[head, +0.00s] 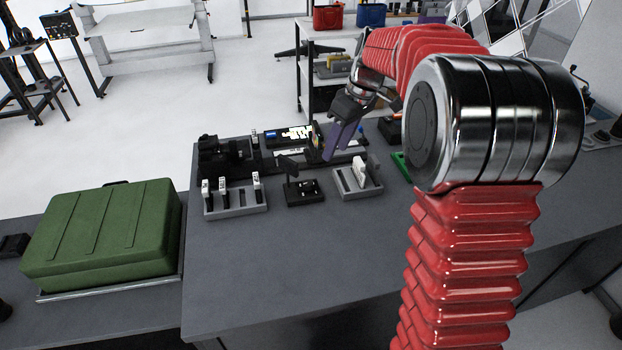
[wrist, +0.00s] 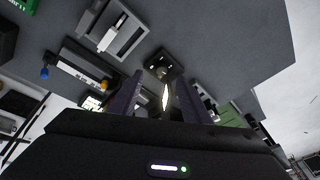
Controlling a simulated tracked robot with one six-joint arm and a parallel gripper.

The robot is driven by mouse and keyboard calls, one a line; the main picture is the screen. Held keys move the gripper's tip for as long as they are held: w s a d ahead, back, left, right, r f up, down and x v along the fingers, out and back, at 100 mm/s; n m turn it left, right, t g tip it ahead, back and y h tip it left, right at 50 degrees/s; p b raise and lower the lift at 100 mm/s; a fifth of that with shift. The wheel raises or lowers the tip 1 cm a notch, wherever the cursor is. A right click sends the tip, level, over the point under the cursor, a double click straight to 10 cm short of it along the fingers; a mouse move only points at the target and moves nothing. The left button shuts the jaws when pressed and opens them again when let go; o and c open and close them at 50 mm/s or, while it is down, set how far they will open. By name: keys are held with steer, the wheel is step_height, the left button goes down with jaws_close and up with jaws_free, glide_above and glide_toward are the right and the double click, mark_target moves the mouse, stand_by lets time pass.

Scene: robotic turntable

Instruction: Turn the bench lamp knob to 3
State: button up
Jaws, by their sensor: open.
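A small black unit, likely the bench lamp (head: 303,192), stands near the middle of the bench with a dark upright head on a stem. In the wrist view its black base (wrist: 164,64) lies beyond my fingertips, and a bright lit strip (wrist: 165,97) shows between the fingers. The knob and its number are too small to read. My gripper (head: 335,152) has purple fingers pointing down, behind and to the right of the lamp in the head view. It is open, with nothing visibly held (wrist: 160,79).
A grey holder with white pieces (head: 357,182) stands right of the lamp, and a grey rack (head: 236,203) stands left. A lit display (head: 290,135) is behind. A green case (head: 105,232) sits at far left. The front of the bench (head: 300,270) is clear.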

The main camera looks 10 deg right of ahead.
mark_target(309, 183)
steer(key=shift+w+a+f+n+t+y, duration=0.2)
steer(key=shift+a+f+n+t+y, duration=0.15)
steer(key=shift+n, duration=0.55)
steer(key=shift+w+a+f+n+t+y, duration=0.25)
steer(key=shift+a+n, duration=0.2)
steer(key=shift+n, duration=0.45)
steer(key=shift+f, duration=0.1)
steer(key=x, duration=1.3)
steer(key=shift+a+f, duration=0.1)
steer(key=shift+f, duration=0.25)
steer(key=shift+c, duration=0.4)
steer(key=c, duration=1)
steer(key=shift+o, duration=0.2)
